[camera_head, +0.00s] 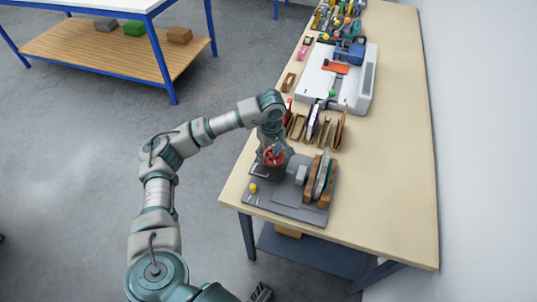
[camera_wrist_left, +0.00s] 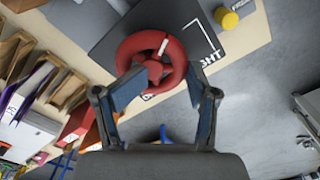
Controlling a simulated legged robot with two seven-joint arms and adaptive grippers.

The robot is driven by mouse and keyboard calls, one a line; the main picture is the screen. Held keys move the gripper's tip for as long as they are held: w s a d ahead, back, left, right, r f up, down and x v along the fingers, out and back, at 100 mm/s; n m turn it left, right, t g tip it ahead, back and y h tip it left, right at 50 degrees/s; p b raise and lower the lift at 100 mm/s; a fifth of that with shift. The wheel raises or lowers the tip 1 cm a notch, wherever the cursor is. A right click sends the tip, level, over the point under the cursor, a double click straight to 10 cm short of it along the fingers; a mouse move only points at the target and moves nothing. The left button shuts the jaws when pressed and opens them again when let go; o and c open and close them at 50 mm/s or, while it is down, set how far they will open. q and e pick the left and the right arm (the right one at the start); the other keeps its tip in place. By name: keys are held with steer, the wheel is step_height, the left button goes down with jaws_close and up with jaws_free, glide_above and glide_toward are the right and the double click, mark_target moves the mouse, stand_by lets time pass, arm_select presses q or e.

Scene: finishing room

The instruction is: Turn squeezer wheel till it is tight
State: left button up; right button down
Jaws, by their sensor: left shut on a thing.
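The squeezer wheel (camera_head: 273,158) is red and sits at the left of a dark grey base plate (camera_head: 288,208) at the near end of the bench. In the left wrist view the wheel (camera_wrist_left: 174,74) shows as a thick ring with a spoked hub and a white mark on its rim. My left gripper (camera_head: 272,150) reaches it from above and is shut on it. In the wrist view the left gripper's fingers (camera_wrist_left: 155,98) stand on either side of the wheel's near rim. A dark part at the bottom edge of the head view may be my right gripper (camera_head: 262,292); its jaws are unclear.
A yellow knob (camera_head: 253,188) is on the plate's left corner. Upright boards in brown blocks (camera_head: 322,178) stand right of the wheel. Slotted racks and a white machine (camera_head: 335,78) lie farther back. The bench's right side is clear (camera_head: 393,150).

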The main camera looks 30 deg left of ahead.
arm_select(q)
steer(key=m, duration=0.2)
steer(key=m+b, duration=0.1)
steer(key=m, duration=0.2)
steer(key=shift+w+d+m+b, duration=0.25)
steer(key=shift+d+m+b, duration=0.05)
steer(key=shift+d+b, duration=0.1)
steer(key=shift+s+m+b, duration=0.1)
steer(key=shift+m+b, duration=0.35)
steer(key=shift+m, duration=0.85)
arm_select(e)
step_height(320, 180, up, 8)
steer(key=w, duration=0.1)
steer(key=shift+w+a, duration=0.15)
steer(key=shift+a, duration=0.1)
